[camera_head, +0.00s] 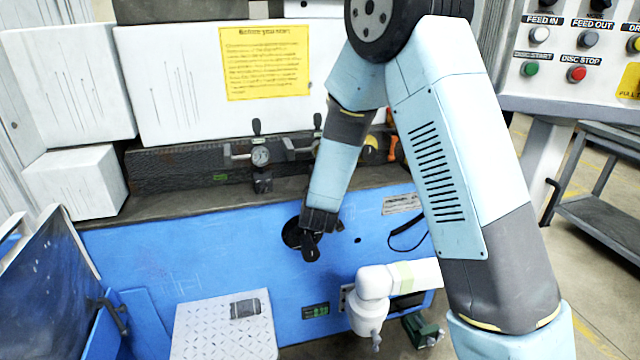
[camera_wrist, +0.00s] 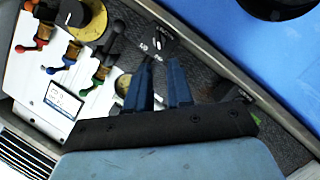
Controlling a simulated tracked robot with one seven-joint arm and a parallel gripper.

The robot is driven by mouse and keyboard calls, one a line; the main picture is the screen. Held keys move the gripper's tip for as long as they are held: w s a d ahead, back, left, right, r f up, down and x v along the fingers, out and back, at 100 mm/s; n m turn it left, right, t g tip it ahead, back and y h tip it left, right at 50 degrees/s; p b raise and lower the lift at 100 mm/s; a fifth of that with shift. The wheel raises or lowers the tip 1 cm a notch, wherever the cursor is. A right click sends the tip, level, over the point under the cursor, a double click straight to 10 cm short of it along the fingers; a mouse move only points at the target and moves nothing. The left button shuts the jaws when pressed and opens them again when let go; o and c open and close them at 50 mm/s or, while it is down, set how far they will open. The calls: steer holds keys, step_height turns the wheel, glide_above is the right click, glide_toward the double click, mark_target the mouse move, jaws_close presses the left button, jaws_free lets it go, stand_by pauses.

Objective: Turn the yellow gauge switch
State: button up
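In the wrist view, a round yellow gauge body (camera_wrist: 92,22) with a black switch-like part (camera_wrist: 72,13) on it sits at the upper left, cut by the frame edge. In the head view, a yellow round part (camera_head: 370,151) shows partly behind my arm; I cannot tell for sure that it is the same thing. My gripper (camera_wrist: 160,62) has two dark blue fingers with a gap between them and nothing seen in it. The gauge lies left of the fingertips, apart from them. In the head view, my gripper (camera_head: 317,222) is in front of the blue panel, its fingers not clear.
Red (camera_wrist: 30,47), blue (camera_wrist: 60,67) and green (camera_wrist: 101,73) handles stand near the yellow gauge. A black dial with white marks (camera_wrist: 160,42) lies just beyond the fingertips. A white pipe (camera_head: 372,285) juts out below.

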steer(key=x, duration=0.8)
